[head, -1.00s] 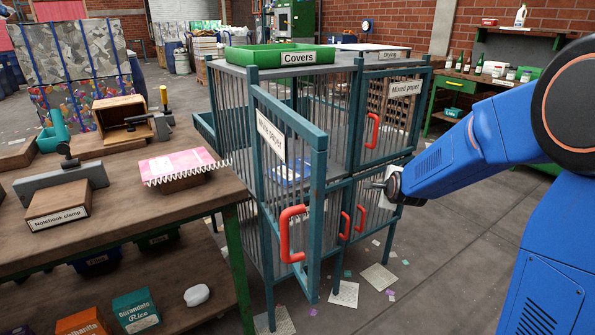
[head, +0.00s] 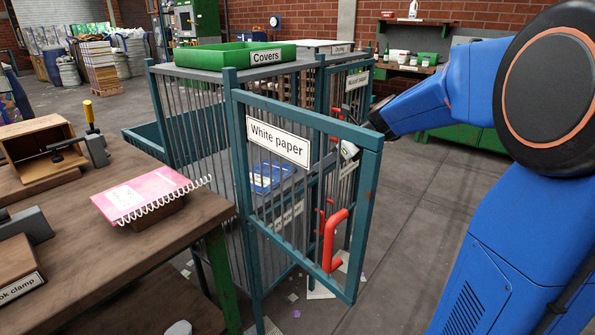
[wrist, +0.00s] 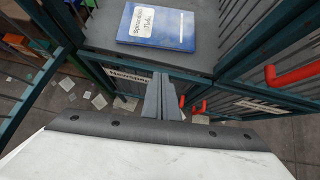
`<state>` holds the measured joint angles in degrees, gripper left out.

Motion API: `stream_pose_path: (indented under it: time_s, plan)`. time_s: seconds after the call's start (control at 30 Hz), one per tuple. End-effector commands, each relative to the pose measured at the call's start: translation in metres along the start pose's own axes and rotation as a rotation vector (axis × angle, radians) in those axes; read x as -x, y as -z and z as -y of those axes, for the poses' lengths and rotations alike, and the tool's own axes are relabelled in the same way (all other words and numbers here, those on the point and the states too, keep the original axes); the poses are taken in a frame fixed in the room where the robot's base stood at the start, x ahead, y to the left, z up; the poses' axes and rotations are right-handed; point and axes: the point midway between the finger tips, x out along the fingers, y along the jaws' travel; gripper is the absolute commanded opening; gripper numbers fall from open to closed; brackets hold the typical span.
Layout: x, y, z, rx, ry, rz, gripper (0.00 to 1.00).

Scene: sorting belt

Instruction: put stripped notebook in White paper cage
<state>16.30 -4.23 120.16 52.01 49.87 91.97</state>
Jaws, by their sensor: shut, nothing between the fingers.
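The White paper cage (head: 181,120) stands in the middle of the head view. Its door (head: 376,200), with a "White paper" label and red handle, is swung open towards me. A blue notebook (head: 272,177) lies flat inside, seen through the bars; in the wrist view the blue notebook (wrist: 157,26) lies on the cage floor, with no spiral showing. My gripper (wrist: 163,85) is shut and empty, apart from the notebook and in front of the cage opening. In the head view my gripper (head: 348,150) is partly hidden behind the door frame.
A green Covers tray (head: 215,55) sits on the cage top. Paper scraps litter the floor. Clear floor lies right of the cage.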

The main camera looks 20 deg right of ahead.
Motion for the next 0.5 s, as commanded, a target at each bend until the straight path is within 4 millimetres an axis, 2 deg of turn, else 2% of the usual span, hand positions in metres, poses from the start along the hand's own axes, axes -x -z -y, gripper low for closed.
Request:
stream_pose_path:
  time_s: [0.5]
  plan:
    - [-0.086, 0.001, -0.001, 0.001, -0.003, -0.004, 0.0]
